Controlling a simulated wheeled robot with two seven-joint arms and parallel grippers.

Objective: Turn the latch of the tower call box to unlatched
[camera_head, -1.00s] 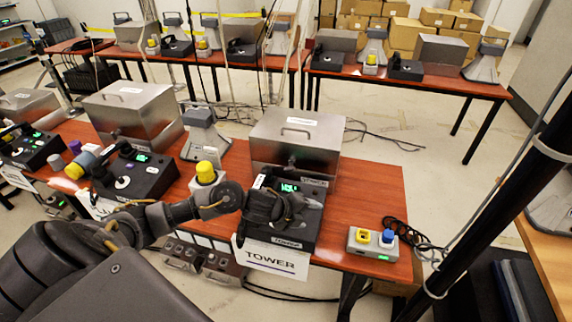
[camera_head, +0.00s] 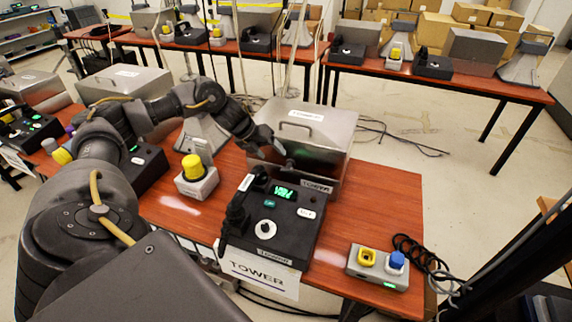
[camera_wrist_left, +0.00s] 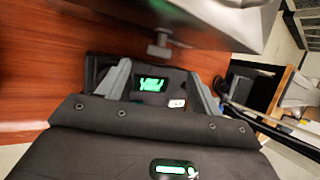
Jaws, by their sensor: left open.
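The tower call box (camera_head: 318,140) is a grey metal box with a lid handle, at the back of the red-brown table. It also shows along the top of the left wrist view (camera_wrist_left: 215,25). Its latch (camera_wrist_left: 160,48) is a small metal knob on the front face, turned crosswise to its stem in the left wrist view. My left gripper (camera_head: 270,146) is at the front left of the box. Its open fingers (camera_wrist_left: 161,90) are empty and apart from the latch in the left wrist view.
A black phone base (camera_head: 272,218) with a green display stands in front of the box, above the TOWER sign (camera_head: 258,274). A yellow-topped lamp (camera_head: 196,178) stands left. A grey button unit (camera_head: 379,267) sits right. Bare table lies right of the box.

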